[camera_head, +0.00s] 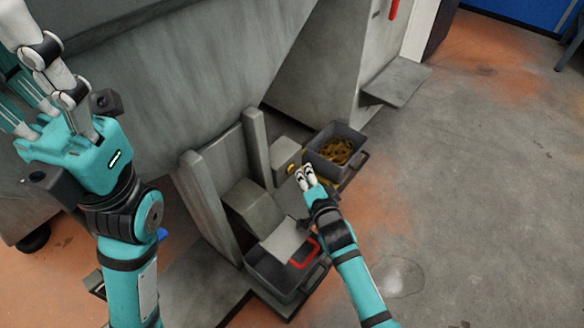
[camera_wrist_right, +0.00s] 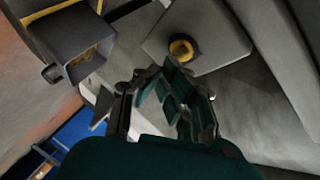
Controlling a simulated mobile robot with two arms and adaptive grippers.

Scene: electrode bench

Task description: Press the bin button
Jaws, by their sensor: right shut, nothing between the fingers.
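The button is a small yellow disc (camera_head: 291,169) with a dark ring on a grey box (camera_head: 285,154), beside the bin (camera_head: 326,168). In the right wrist view the yellow button (camera_wrist_right: 182,48) sits in its dark ring on the grey box face, just beyond my fingers. My right gripper (camera_head: 305,176) is shut and empty, close to the button on its right side; it also shows in the wrist view (camera_wrist_right: 165,75). I cannot tell whether it touches the button. My left gripper (camera_head: 45,60) is raised at the upper left, its fingers apart and empty.
The grey bin holds brownish-yellow pieces (camera_head: 335,150). A lower grey tray (camera_head: 265,272) with a red-edged item (camera_head: 305,252) stands in front of a chute with upright side walls (camera_head: 203,203). A large grey machine fills the back. The floor (camera_head: 480,190) at right is clear.

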